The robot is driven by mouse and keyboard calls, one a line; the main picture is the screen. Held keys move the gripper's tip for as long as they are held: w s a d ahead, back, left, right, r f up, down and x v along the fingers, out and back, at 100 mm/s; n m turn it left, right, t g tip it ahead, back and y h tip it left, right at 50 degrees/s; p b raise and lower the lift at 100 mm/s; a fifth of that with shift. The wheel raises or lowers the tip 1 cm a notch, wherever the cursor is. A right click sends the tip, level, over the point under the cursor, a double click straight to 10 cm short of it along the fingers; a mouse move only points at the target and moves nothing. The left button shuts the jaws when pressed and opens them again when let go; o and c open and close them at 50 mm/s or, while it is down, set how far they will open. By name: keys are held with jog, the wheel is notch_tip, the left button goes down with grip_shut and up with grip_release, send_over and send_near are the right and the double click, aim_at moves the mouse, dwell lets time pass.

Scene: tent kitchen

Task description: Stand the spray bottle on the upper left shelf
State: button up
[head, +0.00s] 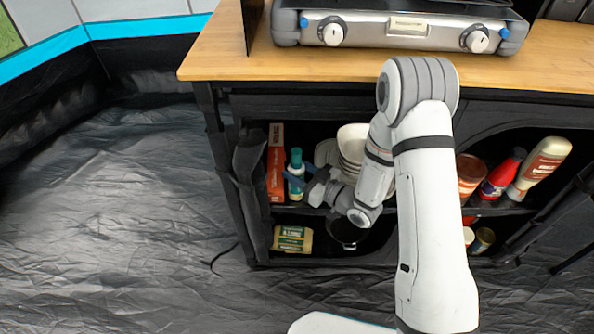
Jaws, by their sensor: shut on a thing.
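The spray bottle (296,180), white with a teal top and label, stands upright on the upper left shelf (292,209) of the cabinet. My gripper (294,179) reaches into the compartment from the right and is shut on the bottle at about mid-height. The bottle's base appears at shelf level, but I cannot tell whether it bears on the board. An orange-red box (276,163) stands just left of the bottle.
Stacked white bowls (352,143) stand close right of my gripper, partly hidden by my arm. Below are a green-yellow package (292,239) and a dark pot (347,233). Right shelves hold bottles (541,168) and jars. A stove (400,28) sits on the wooden top.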

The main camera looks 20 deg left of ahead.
jog(key=o, duration=1.1)
jog(key=shift+f, duration=0.1)
jog(key=shift+d+r+p, duration=0.1)
jog(key=shift+r+p, duration=0.1)
jog(key=shift+p, duration=0.1)
jog(key=p+v, duration=0.2)
jog(key=v, duration=0.9)
jog(key=shift+s+d+f, duration=0.1)
jog(key=shift+s+d, duration=0.1)
jog(key=shift+d, duration=0.15)
